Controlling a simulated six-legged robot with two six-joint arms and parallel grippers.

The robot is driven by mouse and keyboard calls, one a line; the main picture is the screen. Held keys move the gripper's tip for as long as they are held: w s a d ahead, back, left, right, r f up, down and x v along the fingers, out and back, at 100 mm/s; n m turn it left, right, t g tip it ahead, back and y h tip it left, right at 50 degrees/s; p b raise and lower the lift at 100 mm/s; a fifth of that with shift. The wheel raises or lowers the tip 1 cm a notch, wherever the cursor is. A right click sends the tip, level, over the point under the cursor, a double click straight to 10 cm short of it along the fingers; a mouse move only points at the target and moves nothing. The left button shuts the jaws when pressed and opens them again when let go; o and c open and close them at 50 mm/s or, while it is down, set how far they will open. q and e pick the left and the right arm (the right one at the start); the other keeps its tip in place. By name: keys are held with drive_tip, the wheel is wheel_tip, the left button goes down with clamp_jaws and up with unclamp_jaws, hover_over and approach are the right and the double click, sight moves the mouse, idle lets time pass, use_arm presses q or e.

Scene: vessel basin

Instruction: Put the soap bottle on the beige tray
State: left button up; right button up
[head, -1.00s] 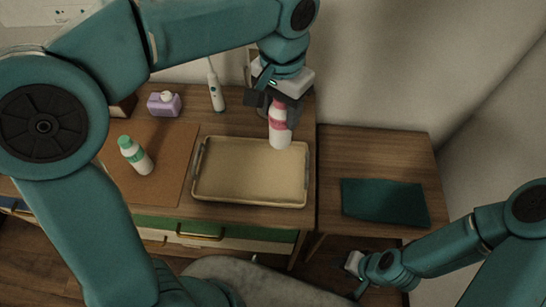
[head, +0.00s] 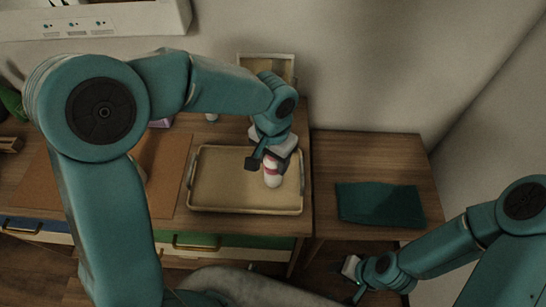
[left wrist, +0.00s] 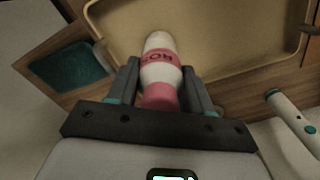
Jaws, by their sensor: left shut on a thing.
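The soap bottle (head: 272,181), white with a pink band and pink top, is in the jaws of my left gripper (head: 270,165). It is over the right part of the beige tray (head: 222,180). The left wrist view shows the bottle (left wrist: 158,72) between both fingers, its white end pointing toward the tray (left wrist: 235,35). I cannot tell whether its base touches the tray floor. No other object shows on the tray. My right gripper (head: 350,270) is low at the lower right, away from the tray; its jaws are too small to read.
A dark green cloth (head: 380,203) lies on the side table (head: 335,150) to the right. A brown mat (head: 172,180) lies left of the tray. A purple item (head: 162,122) is mostly hidden behind my left arm. An electric toothbrush (left wrist: 292,118) lies near the tray in the wrist view.

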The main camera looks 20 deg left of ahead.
use_arm(q)
drive_tip(key=shift+d+f, duration=0.1)
drive_tip(key=shift+f, duration=0.05)
drive_tip(key=o, duration=1.2)
drive_tip(key=shift+r, duration=0.45)
wheel_tip(320, 180, up, 11)
drive_tip(key=shift+r, duration=0.3)
